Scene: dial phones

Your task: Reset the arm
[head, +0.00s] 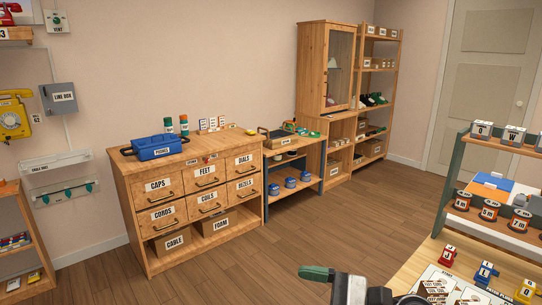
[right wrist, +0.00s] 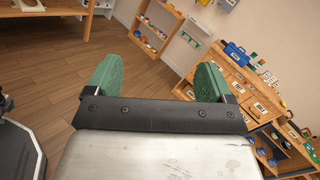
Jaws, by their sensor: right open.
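My right gripper (right wrist: 160,68) shows in the right wrist view with its two green fingers wide apart. Nothing is between them. In the head view my right gripper (head: 317,273) is at the bottom centre, over bare floor, with a green finger pointing left. It touches nothing that I can see. My left gripper is not seen in the head view.
A wooden drawer cabinet (head: 190,193) with a blue phones box (head: 157,147) on top stands left of centre. A low bench (head: 292,190) and tall shelves (head: 378,95) stand behind. The middle floor is clear.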

